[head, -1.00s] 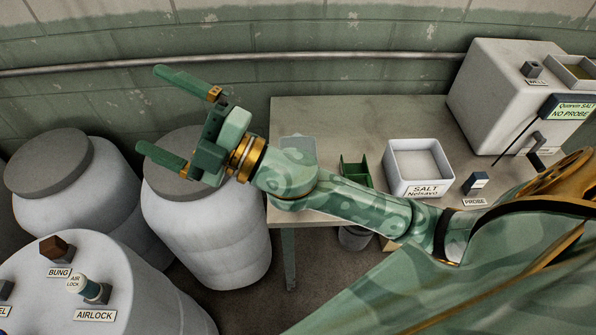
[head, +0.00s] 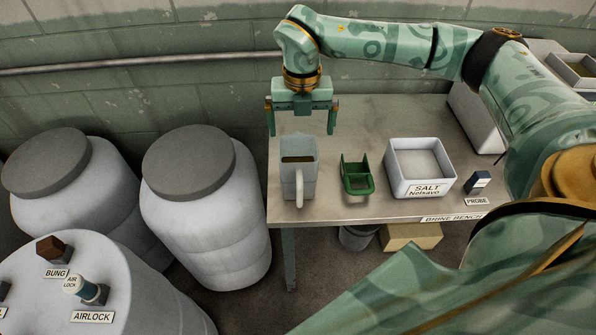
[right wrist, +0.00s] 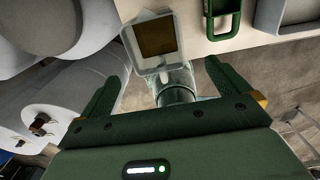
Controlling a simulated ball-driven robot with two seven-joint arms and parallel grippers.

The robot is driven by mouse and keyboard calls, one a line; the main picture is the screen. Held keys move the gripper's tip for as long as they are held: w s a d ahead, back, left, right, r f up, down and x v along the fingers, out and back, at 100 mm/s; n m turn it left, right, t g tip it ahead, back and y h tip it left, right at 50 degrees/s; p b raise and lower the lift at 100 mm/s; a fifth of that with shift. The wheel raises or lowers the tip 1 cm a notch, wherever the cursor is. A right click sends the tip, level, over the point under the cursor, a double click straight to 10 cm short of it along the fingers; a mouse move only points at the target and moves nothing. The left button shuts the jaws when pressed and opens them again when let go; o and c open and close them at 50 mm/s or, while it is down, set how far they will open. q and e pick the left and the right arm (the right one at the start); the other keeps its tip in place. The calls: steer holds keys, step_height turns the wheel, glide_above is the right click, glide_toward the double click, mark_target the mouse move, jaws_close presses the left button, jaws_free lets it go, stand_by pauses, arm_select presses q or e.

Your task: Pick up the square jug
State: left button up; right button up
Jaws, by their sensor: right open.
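The square jug (head: 289,178) is a pale grey-green, square-mouthed vessel with a handle on its front side. It stands upright on the left end of the bench, with something dark brown visible inside its mouth. My right gripper (head: 302,130) points down, with its two green fingers spread apart, above and just behind the jug in the head view. It is empty. In the right wrist view the jug (right wrist: 135,58) shows beyond the open fingers (right wrist: 163,75), near the top middle. My left gripper is not in view.
On the bench (head: 345,120), a green scoop-like holder (head: 357,186) stands right of the jug, then a white salt tub (head: 420,190) and a probe block (head: 477,183). Lidded white barrels (head: 205,215) stand left of the bench. A wall pipe (head: 130,62) runs behind.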

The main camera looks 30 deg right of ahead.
mark_target(301, 143)
step_height(301, 143, down, 11)
steer(key=b, duration=0.1)
steer(key=shift+a+b, duration=0.35)
steer(key=shift+b, duration=0.05)
steer(key=shift+w+r, duration=0.1)
steer(key=shift+r, duration=0.1)
steer(key=c, duration=1.9)
